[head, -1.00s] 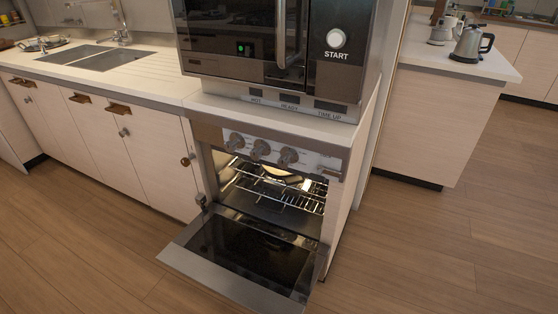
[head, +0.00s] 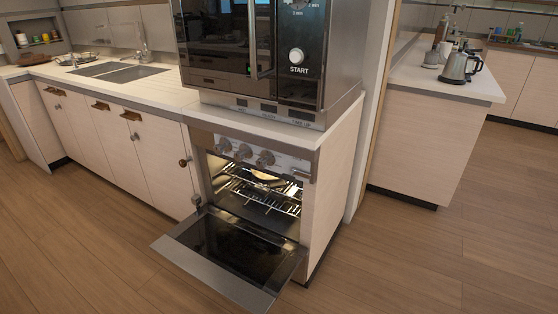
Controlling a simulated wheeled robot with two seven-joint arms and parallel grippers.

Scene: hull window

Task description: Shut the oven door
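The oven (head: 312,205) stands in the middle of the head view, built under a white counter. Its door (head: 212,285) is hinged at the bottom and hangs open, folded down roughly level above the floor, with a dark glass panel and a grey metal rim. The lit cavity behind it shows wire racks (head: 278,206) with a round pale item (head: 264,175) on the upper one. Several control knobs (head: 244,152) sit above the opening. Neither of my grippers shows in the head view.
A microwave (head: 300,57) stands on the counter above the oven. Cabinets (head: 100,137) with a sink (head: 118,71) run to the left. A separate counter (head: 418,142) with a kettle (head: 459,67) stands at the right. The wooden floor (head: 400,260) is clear in front and to the right.

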